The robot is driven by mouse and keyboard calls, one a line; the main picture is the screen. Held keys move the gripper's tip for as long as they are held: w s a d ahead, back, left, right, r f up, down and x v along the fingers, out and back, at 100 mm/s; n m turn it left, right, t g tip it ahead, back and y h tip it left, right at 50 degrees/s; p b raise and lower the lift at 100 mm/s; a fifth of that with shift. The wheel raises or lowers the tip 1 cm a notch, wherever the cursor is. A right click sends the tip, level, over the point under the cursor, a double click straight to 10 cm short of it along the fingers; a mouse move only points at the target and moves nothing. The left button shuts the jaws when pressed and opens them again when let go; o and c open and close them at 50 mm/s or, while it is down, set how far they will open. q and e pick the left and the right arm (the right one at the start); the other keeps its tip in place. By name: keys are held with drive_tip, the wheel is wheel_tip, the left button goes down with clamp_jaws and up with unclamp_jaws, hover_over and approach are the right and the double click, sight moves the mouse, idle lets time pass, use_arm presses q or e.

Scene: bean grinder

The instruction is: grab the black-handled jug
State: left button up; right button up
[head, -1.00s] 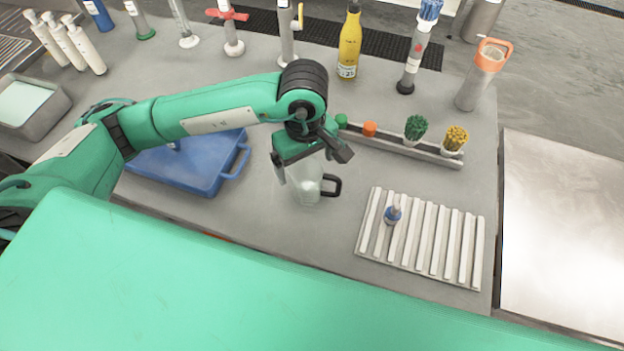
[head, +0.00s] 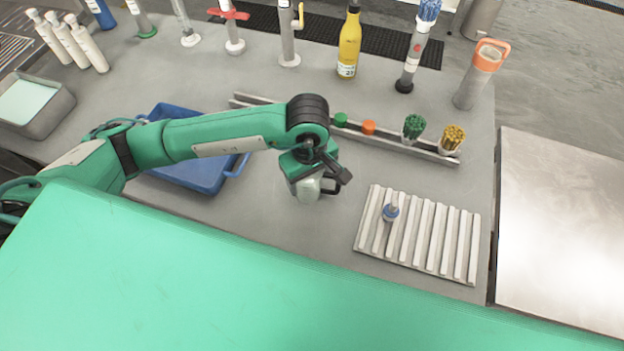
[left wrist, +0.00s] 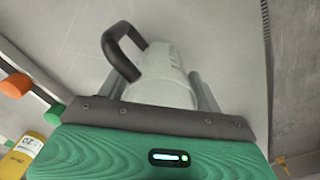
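The jug (head: 307,192) is pale and see-through with a black handle. It stands on the grey bench, mostly hidden under my left gripper (head: 305,182) in the head view. In the left wrist view the jug (left wrist: 165,75) sits between my two grey fingers, with its black handle (left wrist: 122,52) on the left side. My left gripper is low over the jug, with its fingers spread on either side of the body. Whether a finger touches the jug is hard to tell. My right gripper is not in view.
A blue tray (head: 185,178) lies left of the jug. A grey rail (head: 385,142) with caps and bundles stands behind it. A white ribbed rack (head: 437,240) holding a small blue-topped item (head: 390,212) lies to the right. A yellow bottle (head: 349,45) stands farther back.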

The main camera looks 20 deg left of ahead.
use_arm(q)
drive_tip(key=shift+c, duration=1)
drive_tip(key=shift+r, duration=0.5)
wheel_tip(320, 180, up, 19)
drive_tip(key=b, duration=0.2)
drive_tip(key=shift+b, duration=0.3)
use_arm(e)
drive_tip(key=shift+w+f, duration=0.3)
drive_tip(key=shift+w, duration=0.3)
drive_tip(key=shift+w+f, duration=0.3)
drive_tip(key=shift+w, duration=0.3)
